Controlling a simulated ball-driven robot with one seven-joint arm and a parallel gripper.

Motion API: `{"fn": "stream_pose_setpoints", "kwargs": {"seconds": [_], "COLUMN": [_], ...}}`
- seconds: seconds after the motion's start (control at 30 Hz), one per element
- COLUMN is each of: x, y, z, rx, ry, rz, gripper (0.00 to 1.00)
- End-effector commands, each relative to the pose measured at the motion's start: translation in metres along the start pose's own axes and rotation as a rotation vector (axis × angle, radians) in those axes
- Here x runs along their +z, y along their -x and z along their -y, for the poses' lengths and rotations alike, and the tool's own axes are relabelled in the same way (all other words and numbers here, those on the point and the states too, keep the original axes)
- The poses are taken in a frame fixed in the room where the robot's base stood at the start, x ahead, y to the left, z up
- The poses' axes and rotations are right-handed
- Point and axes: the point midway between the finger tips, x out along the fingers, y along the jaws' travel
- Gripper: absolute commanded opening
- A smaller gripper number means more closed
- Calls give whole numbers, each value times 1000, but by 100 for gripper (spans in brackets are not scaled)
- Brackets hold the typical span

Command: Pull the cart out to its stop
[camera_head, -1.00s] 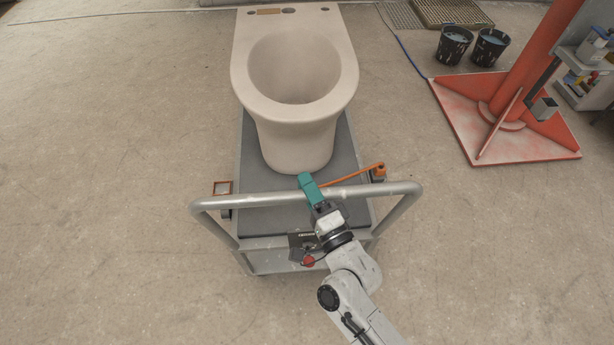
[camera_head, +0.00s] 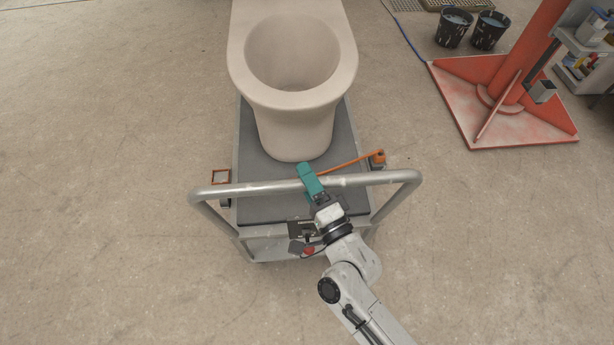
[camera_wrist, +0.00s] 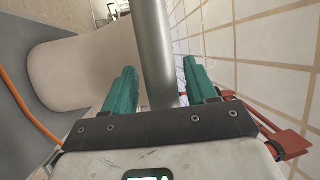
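The grey cart (camera_head: 252,215) stands on the floor in the head view, carrying a large beige toilet bowl (camera_head: 297,125). Its tubular handle bar (camera_head: 240,190) runs across the near end; the bar also shows in the wrist view (camera_wrist: 154,45). My gripper (camera_head: 308,180) reaches the bar near its middle. The far end of the cart is hidden by the bowl and cut by the frame's top.
An orange lever (camera_head: 345,164) lies near the bar's right side, and a small orange frame (camera_head: 220,177) at the left. A red post base (camera_head: 500,110) stands right of the cart, with black buckets (camera_head: 454,28) behind. The floor on both near sides is clear.

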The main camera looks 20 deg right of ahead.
Motion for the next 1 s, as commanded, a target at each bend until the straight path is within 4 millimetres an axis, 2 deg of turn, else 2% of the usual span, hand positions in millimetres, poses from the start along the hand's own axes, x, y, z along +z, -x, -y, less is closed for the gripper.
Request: {"fn": "stream_pose_setpoints", "kwargs": {"seconds": [0.2, 0.33, 0.8, 1.0], "x": [-1, -1, 0, 0], "y": [0, 8, 88, 106], "z": [1, 0, -2, -1], "rx": [-3, -3, 1, -1], "ry": [1, 0, 1, 0], "rz": [-2, -2, 1, -1], "gripper": [57, 57, 57, 57]}}
